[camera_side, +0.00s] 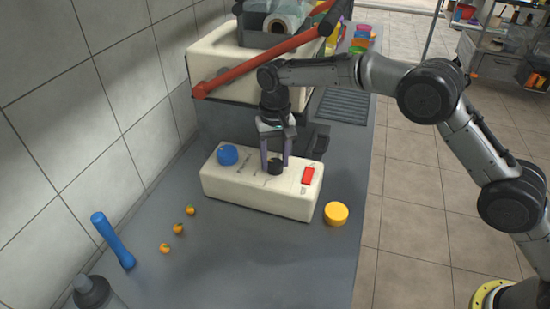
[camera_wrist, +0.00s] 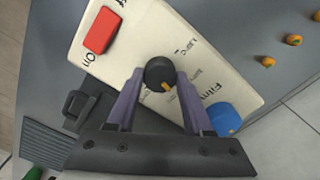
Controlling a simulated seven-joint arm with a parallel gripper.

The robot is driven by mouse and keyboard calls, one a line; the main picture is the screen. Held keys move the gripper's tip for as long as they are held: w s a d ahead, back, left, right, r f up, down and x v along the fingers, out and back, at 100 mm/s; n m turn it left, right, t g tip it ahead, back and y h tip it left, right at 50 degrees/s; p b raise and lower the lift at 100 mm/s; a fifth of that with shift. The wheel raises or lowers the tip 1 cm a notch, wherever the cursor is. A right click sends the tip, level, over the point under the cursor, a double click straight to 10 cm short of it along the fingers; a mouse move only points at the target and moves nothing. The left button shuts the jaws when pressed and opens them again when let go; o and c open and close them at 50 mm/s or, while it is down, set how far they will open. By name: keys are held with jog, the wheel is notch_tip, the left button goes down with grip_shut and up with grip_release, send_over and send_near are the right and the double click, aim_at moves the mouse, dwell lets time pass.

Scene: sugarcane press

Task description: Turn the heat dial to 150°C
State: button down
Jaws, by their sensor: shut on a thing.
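The heat dial (camera_wrist: 159,72) is a small black knob with an orange pointer mark, on top of a cream control box (camera_side: 250,196). The dial also shows in the side view (camera_side: 275,168). My gripper (camera_side: 276,160) points down over the box, its two purple-grey fingers shut on opposite sides of the dial. The same grip shows in the wrist view (camera_wrist: 160,77). In that view the pointer faces down, slightly right, between the fingers. Small temperature labels beside the dial are too small or partly covered to read surely.
On the box, a blue knob (camera_side: 228,155) and a red switch (camera_side: 308,175) flank the dial. A yellow round piece (camera_side: 336,213) sits on the grey counter. Several small orange fruits and a blue rod (camera_side: 113,240) lie left. A machine with a red lever (camera_side: 260,65) stands behind.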

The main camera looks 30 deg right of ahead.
aim_at(275, 162)
jog(key=n, duration=0.4)
jog(key=shift+r+n, duration=0.1)
jog(key=shift+n, duration=2.1)
jog(key=shift+c, duration=1.5)
grip_release()
notch_tip(275, 162, up, 6)
jog(key=shift+r, duration=0.75)
